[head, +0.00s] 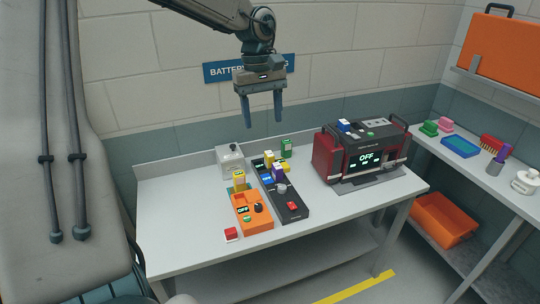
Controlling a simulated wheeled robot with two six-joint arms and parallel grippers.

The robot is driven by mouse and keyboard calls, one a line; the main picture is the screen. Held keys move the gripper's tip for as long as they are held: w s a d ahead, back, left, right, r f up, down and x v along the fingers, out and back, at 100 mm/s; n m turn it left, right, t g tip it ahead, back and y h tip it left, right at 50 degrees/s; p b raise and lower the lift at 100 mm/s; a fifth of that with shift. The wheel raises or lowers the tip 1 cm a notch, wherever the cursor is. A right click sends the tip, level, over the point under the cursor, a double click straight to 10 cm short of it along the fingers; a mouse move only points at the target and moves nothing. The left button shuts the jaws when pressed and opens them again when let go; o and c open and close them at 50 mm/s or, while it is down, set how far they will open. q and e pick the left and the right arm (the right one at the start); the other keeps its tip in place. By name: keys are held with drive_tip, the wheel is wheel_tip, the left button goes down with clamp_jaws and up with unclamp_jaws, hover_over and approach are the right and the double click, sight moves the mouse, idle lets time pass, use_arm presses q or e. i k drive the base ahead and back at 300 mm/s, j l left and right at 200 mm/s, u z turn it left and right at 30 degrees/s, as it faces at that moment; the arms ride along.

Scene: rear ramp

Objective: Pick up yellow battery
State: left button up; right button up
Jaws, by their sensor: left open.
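Two yellow block-shaped batteries stand on the white table (175,213). One yellow battery (239,179) is upright at the back end of an orange device (256,216) with a small lit display. The other yellow battery (269,159) is upright near the back of a long dark charger (290,205), beside a purple and white battery (277,172). My left gripper (264,120) hangs from above, fingers down, open and empty, above the table's back area and apart from both. My right gripper is not in view.
A green battery (287,147) and a grey box (229,159) stand at the back. A red-and-black unit reading OFF (366,159) fills the right side. The table's left side is clear.

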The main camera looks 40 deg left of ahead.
sight(269, 156)
drive_tip(key=i+j, duration=0.6)
drive_tip(key=j, duration=0.2)
drive_tip(key=i+j, duration=0.65)
drive_tip(key=j, duration=0.1)
